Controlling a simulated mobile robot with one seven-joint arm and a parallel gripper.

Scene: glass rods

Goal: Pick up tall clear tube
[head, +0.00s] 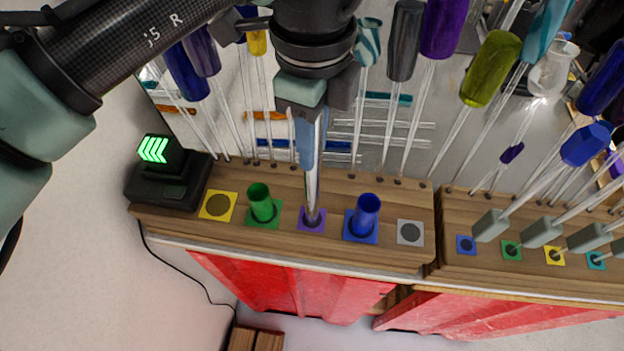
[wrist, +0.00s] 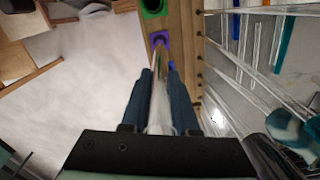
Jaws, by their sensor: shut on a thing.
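The tall clear tube (head: 313,188) stands roughly upright at the purple square (head: 303,224) on the wooden ledge. Its lower end is at the dark hole in that square; I cannot tell how deep it sits. My gripper (head: 309,150) is above the ledge and shut on the tube's upper part. In the wrist view the tube (wrist: 158,100) runs between the two blue fingers of my gripper (wrist: 160,80), towards the purple square (wrist: 159,37). The tube's top is hidden by my gripper.
A short green tube (head: 261,203) and a short blue tube (head: 366,215) stand on either side. Yellow (head: 231,211) and grey (head: 401,239) squares lie farther out. Several long rods with coloured heads rise behind. A black box with green arrows (head: 165,165) stands at the ledge's left end.

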